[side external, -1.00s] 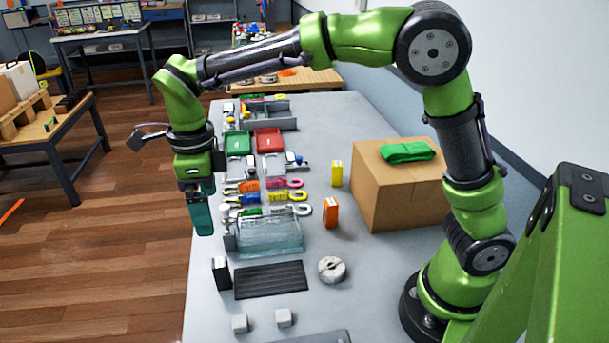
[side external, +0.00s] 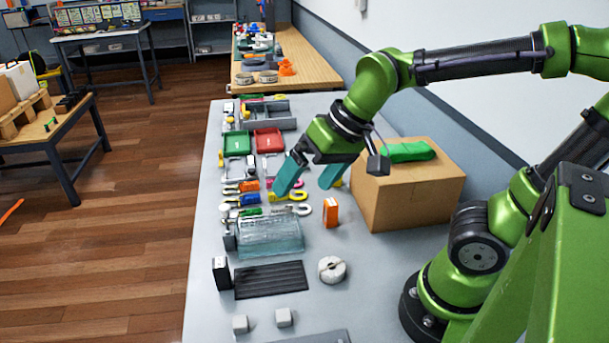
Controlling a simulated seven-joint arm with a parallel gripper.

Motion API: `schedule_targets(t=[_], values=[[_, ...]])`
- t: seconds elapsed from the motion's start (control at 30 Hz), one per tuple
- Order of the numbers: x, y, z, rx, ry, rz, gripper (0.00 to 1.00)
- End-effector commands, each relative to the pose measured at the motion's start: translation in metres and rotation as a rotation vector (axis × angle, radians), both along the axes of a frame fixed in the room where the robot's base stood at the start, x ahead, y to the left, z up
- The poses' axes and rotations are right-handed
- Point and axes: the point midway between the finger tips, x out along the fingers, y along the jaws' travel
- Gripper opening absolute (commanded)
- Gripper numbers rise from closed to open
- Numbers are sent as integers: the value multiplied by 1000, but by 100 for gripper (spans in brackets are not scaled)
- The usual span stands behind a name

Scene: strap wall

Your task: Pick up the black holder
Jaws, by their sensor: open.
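A small black upright box-shaped piece (side external: 221,273), which looks like the black holder, stands near the left edge of the table. Its top is pale. A flat black ribbed mat (side external: 270,280) lies just right of it. My gripper (side external: 303,187) has teal fingers spread apart with nothing between them. It is tilted and hangs over the middle of the table, farther up the picture and to the right of the black piece, well apart from it. The fingers partly hide the hooks and small parts behind them.
A clear glass-like box (side external: 271,237) stands beyond the mat. A cardboard box (side external: 415,192) with a green strap (side external: 407,150) stands at right. Coloured trays lie farther back.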

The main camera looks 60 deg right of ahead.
Motion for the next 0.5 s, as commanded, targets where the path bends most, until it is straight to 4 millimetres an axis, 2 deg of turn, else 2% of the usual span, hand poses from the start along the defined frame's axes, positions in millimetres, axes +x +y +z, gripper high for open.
schedule_targets(t=[0.1,0.23,0.33,0.5], values=[[-21,-17,3,-31,-100,1,100],[-31,-27,7,-34,-149,-50,100],[-31,-33,14,-37,-177,-74,85],[-31,-35,14,-37,-175,-82,62]])
